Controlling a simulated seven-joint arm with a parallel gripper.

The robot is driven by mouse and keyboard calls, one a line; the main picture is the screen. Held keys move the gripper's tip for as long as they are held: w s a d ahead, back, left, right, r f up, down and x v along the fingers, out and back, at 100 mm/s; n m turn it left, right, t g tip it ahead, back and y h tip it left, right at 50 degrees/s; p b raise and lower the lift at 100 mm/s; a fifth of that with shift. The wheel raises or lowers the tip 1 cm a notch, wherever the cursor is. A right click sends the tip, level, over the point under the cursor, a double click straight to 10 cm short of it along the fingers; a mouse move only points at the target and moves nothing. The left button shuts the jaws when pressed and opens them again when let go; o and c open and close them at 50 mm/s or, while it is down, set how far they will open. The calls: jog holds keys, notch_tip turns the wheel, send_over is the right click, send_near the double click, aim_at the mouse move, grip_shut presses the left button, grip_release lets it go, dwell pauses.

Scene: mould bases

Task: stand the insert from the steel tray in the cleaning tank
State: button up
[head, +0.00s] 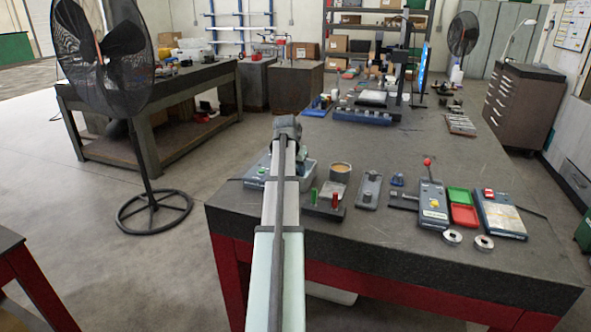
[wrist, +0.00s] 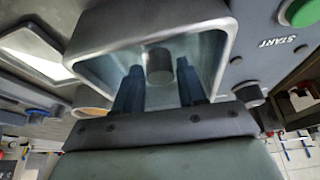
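In the wrist view, a grey cylindrical insert (wrist: 159,66) is inside a rectangular metal basin (wrist: 217,50) with a rounded rim, which appears to be the cleaning tank. My gripper (wrist: 160,75) reaches into the basin with one dark finger on each side of the insert. Thin gaps seem to show beside the insert, but I cannot tell whether the fingers touch it. Its lower end is unclear. In the head view, my arm hides the gripper and most of the grey-blue tank unit (head: 309,172). I cannot pick out the steel tray with certainty.
A green button (wrist: 302,12) marked START is beside the basin. A tan round bowl (head: 340,171), a dark block with green and red pins (head: 324,203) and a red-knobbed device (head: 431,200) stand to the right on the workbench (head: 400,270).

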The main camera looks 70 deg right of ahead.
jog(key=o, duration=0.4)
jog(key=shift+c, duration=0.2)
jog(key=shift+r, duration=0.1)
jog(key=v, duration=1.3)
jog(key=shift+r, duration=0.3)
jog(key=shift+a, duration=0.1)
